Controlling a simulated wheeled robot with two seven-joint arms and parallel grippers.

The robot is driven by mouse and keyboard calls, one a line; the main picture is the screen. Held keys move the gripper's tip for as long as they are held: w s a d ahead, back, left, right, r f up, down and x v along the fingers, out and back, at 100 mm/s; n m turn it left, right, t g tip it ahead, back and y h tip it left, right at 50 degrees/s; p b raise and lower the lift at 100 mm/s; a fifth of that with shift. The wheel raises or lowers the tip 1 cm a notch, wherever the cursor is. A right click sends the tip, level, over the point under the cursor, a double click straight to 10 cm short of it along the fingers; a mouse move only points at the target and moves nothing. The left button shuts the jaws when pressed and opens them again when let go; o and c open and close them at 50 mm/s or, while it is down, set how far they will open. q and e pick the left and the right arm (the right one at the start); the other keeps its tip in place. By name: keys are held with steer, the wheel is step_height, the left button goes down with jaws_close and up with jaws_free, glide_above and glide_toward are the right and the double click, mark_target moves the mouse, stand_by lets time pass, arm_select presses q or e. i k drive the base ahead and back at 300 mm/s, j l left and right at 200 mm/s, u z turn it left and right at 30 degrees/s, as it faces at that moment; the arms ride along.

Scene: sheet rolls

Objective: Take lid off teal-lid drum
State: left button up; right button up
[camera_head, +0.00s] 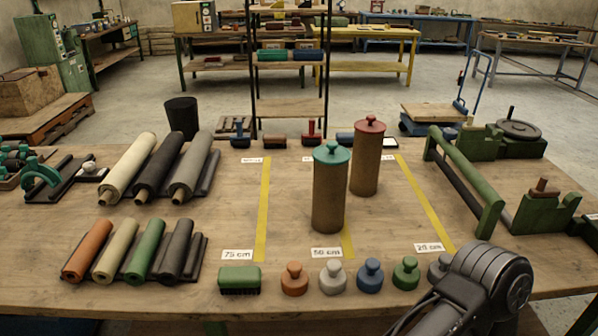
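The teal-lid drum (328,195) is a tall brown cylinder standing upright on the table, right of centre. Its teal lid (332,153) with a round knob sits on top. A second brown drum (366,165) with a red lid (369,126) stands just behind it to the right; the teal-lid drum slightly overlaps it in the picture. A dark link of one of my arms shows at the lower right, well apart from both drums. Neither of my grippers is in view, so their state does not show.
Several knobbed weights, including an orange one (294,279), and a green brush (239,279) line the front edge. Sheet rolls (157,165) lie on the left. A green frame (466,177) stands on the right. The table is clear left of the teal-lid drum.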

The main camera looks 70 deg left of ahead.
mark_target(330, 154)
steer(key=u, duration=3.45)
